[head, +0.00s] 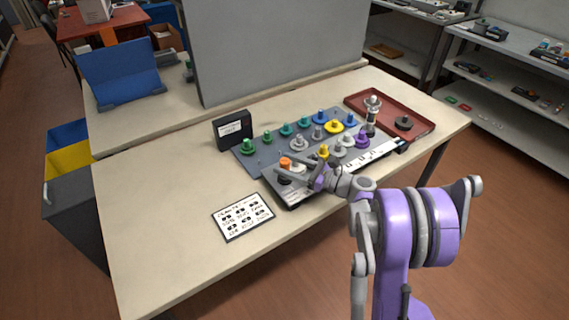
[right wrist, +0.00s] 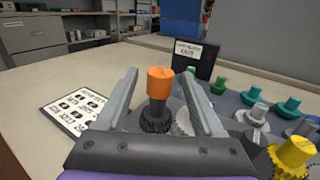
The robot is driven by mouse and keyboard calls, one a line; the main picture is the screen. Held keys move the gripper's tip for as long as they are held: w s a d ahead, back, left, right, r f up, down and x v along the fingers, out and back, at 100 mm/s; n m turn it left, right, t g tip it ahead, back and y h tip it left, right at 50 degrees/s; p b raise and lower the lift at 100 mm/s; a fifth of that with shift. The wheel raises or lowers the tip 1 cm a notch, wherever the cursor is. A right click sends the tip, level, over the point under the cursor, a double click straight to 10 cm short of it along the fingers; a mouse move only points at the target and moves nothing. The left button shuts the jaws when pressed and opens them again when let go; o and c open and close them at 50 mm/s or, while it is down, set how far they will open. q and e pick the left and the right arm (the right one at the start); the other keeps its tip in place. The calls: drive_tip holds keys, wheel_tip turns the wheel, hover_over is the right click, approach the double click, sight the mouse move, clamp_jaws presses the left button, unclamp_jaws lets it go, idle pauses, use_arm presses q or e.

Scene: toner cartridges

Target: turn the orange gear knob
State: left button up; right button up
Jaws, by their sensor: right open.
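The orange gear knob (right wrist: 159,84) stands upright on a dark toothed gear (right wrist: 155,120) in the right wrist view. In the head view the orange knob (head: 285,162) is at the left end of the toner cartridge (head: 290,200) near the table's front. My right gripper (right wrist: 162,88) is open, with one finger on each side of the knob and visible gaps to it. In the head view my right gripper (head: 298,172) reaches in from the right and partly hides the cartridge. A pale gear (right wrist: 182,122) sits just right of the knob. My left gripper is not in view.
A grey mat (head: 262,158) with several coloured gears lies behind the cartridge. A black box with a label (head: 233,130) stands at its left. A printed card (head: 243,217) lies in front. A red tray (head: 421,123) is at right. The table's left side is clear.

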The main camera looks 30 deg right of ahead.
drive_tip(key=v, duration=0.9)
drive_tip(key=shift+s+b, duration=0.3)
drive_tip(key=shift+b, duration=0.1)
drive_tip(key=shift+d, duration=0.1)
drive_tip(key=s+a+n+g+h+p, duration=0.4)
drive_tip(key=a+n+g, duration=0.6)
drive_tip(key=a, duration=0.8)
drive_tip(key=s+a+n+h+p, duration=0.1)
drive_tip(key=s+n+h+p, duration=0.2)
drive_tip(key=s+n, duration=1.2)
drive_tip(key=n+h, duration=0.2)
drive_tip(key=n, duration=0.2)
drive_tip(key=shift+a+r+h, duration=0.2)
drive_tip(key=shift+h, duration=0.2)
